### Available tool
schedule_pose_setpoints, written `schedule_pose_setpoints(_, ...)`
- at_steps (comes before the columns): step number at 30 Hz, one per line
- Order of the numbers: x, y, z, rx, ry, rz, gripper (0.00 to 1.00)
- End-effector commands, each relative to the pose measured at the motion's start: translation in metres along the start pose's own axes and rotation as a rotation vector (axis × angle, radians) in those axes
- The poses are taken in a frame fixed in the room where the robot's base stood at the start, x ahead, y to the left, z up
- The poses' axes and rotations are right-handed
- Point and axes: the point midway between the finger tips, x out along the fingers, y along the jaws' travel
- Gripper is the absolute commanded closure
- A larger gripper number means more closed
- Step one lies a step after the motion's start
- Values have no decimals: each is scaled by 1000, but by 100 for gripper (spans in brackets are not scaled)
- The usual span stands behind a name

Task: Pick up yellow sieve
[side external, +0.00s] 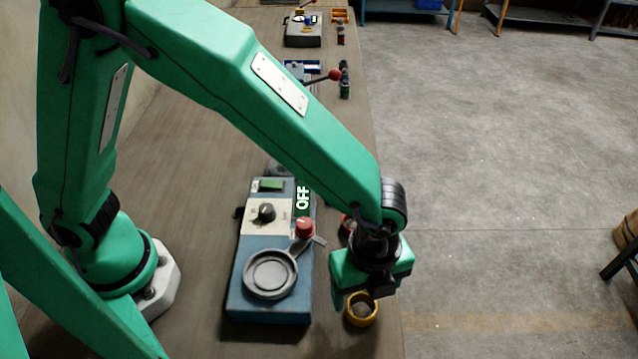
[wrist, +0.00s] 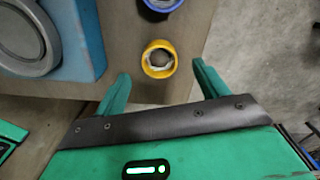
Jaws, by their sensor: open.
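The yellow sieve (side external: 361,309) is a small round ring with a grey inside, standing on the table near its right edge. In the wrist view the yellow sieve (wrist: 158,59) lies ahead of my fingers, centred between them and slightly beyond the tips. My gripper (wrist: 160,78) is open and empty, one green finger on each side. In the side view my gripper (side external: 350,295) is just above and beside the sieve; its fingertips are partly hidden there.
A blue machine (side external: 270,300) with a round grey plate, knobs and an OFF sign stands left of the sieve. A blue-rimmed ring (wrist: 160,5) sits just beyond the sieve. The table's right edge is close.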

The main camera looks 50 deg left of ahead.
Motion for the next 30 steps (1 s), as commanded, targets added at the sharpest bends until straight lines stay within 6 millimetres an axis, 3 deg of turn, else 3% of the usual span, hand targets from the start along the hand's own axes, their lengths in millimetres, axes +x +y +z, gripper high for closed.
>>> schedule_pose_setpoints(13,44,1,0,0,-1,1,27)
schedule_pose_setpoints(30,47,1,0,0,0,0,27)
